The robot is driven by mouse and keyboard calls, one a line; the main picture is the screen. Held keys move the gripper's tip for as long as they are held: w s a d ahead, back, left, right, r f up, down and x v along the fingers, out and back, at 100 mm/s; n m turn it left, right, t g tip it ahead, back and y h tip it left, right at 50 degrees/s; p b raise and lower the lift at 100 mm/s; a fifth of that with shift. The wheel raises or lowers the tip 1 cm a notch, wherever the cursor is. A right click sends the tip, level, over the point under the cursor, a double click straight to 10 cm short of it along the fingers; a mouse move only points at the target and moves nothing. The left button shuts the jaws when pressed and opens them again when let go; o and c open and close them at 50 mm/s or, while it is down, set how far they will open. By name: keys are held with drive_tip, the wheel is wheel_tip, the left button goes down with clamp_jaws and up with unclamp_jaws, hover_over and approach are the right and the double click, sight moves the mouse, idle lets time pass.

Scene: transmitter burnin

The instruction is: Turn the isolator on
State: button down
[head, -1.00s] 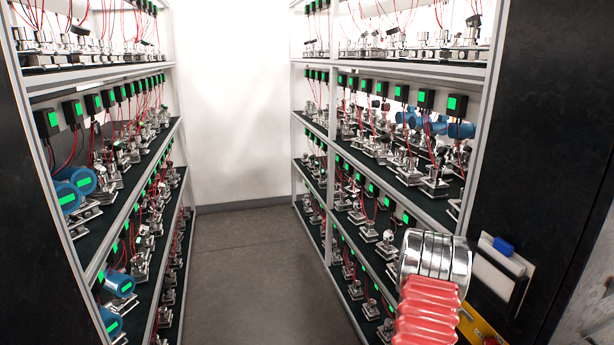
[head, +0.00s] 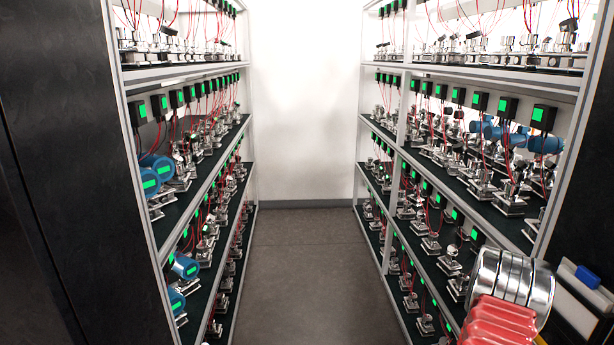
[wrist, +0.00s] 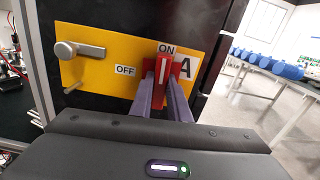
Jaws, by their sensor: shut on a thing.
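In the wrist view, the isolator is a yellow plate (wrist: 95,72) on a dark panel, with ON and OFF labels and a partly covered letter A. Its red handle (wrist: 163,72) stands upright, just below the ON label and to the right of the OFF label. My gripper (wrist: 166,78) is shut on the red handle, with one purple finger on each side. The handle's lower end is hidden by the fingers and gripper body. In the head view my gripper is not visible, and the isolator is almost wholly hidden behind my arm.
A silver latch handle (wrist: 80,50) sits at the plate's left. Shelves of wired transmitters line the left (head: 185,215) and right (head: 470,215) of a clear aisle (head: 300,270). A table (wrist: 262,78) with blue transmitters stands behind at the wrist view's right.

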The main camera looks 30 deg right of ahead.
drive_tip(key=shift+f, duration=0.15)
drive_tip(key=shift+m, duration=0.7)
drive_tip(key=c, duration=1)
unclamp_jaws()
drive_tip(key=v, duration=0.6)
